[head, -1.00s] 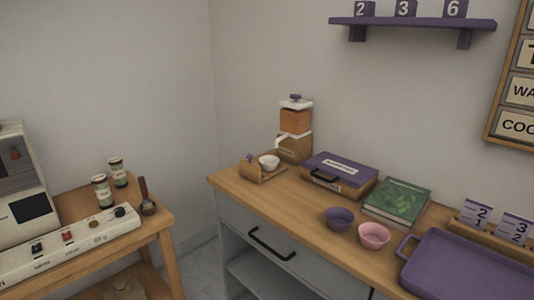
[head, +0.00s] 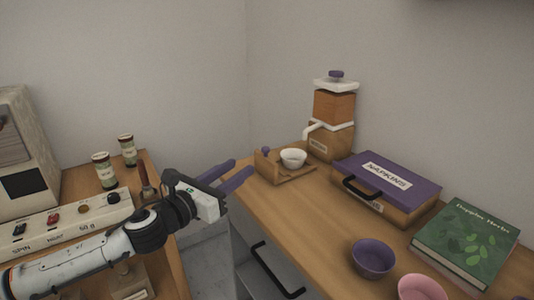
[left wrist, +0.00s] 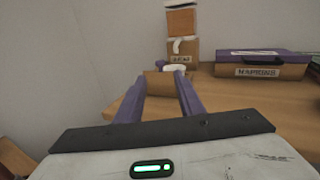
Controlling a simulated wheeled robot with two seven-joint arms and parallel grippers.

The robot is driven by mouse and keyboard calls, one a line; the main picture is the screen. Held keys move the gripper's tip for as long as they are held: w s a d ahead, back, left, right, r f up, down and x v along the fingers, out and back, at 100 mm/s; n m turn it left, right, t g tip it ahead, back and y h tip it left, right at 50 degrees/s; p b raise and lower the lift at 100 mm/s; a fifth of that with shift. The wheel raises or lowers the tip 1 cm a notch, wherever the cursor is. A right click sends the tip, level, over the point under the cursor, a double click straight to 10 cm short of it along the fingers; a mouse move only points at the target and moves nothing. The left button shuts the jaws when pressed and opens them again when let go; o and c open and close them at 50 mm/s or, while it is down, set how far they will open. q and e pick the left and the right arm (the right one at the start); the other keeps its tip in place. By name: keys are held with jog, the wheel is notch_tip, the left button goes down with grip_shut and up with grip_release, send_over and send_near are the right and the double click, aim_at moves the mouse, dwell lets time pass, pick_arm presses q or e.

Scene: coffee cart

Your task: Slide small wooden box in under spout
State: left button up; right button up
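The small wooden box (head: 268,165) is an open, low tray with a purple knob at its left end. It stands on the counter's far left corner and holds a white bowl (head: 293,158). Behind it stands the wooden dispenser (head: 333,108), whose white spout (head: 312,131) points left and ends close above the bowl. My left gripper (head: 243,167) is open and empty, its purple fingers apart and pointing at the box from the left, short of it. In the left wrist view the box (left wrist: 160,86) shows between the fingertips, partly hiding the bowl.
The napkins box (head: 385,187) stands right of the dispenser, with a green book (head: 466,242) beyond it. A purple bowl (head: 372,258) and a pink bowl (head: 422,288) are nearer. Jars stand on the left table. The counter in front of the wooden box is clear.

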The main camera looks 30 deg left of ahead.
aim_at(263, 150)
pick_arm(q)
jog(key=shift+w+r+p, duration=0.15)
jog(key=shift+w+p, duration=0.2)
jog(key=shift+w, duration=4.75)
jog(key=shift+c, duration=0.3)
grip_shut()
